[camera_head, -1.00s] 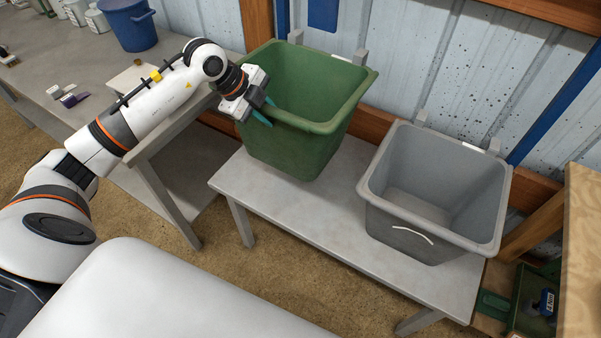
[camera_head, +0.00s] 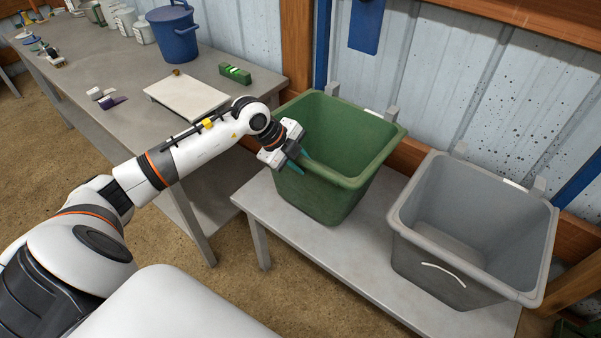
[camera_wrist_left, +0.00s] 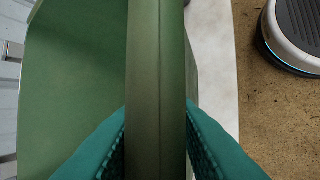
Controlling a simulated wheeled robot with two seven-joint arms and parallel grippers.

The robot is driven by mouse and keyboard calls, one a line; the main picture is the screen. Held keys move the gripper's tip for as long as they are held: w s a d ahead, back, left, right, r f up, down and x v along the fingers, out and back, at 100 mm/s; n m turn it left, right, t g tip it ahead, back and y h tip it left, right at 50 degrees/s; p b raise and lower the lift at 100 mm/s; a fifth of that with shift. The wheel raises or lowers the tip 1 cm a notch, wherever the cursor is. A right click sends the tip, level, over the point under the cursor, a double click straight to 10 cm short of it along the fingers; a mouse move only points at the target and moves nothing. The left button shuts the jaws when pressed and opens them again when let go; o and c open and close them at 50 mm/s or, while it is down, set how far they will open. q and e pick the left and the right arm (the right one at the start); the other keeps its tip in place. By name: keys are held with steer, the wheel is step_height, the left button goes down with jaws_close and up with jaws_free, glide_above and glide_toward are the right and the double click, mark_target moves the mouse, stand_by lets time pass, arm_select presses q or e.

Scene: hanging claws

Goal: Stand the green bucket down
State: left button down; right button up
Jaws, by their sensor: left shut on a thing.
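The green bucket (camera_head: 330,195) is upright against the wall, over the left part of the low grey bench (camera_head: 290,228). Two wall claws (camera_head: 391,113) show just behind its back rim. I cannot tell whether the claws bear it or its base touches the bench. In the left wrist view, the teal fingers (camera_wrist_left: 157,150) close on both sides of the green rim (camera_wrist_left: 157,70). My right gripper is not in view.
A grey bucket (camera_head: 430,262) is close to the right, with claws behind it. A worktable (camera_head: 130,125) at the left holds a blue bucket (camera_head: 175,38), a white board (camera_head: 188,97) and small items. The bench is bare in front of the green bucket.

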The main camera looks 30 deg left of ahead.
arm_select(q)
steer(key=shift+f, duration=1.85)
steer(key=c, duration=1.6)
jaws_free()
steer(key=shift+s+f, duration=0.1)
steer(key=shift+f, duration=0.1)
steer(key=o, duration=0.4)
steer(key=shift+o, duration=0.2)
steer(key=shift+r, duration=0.1)
steer(key=v, duration=1.2)
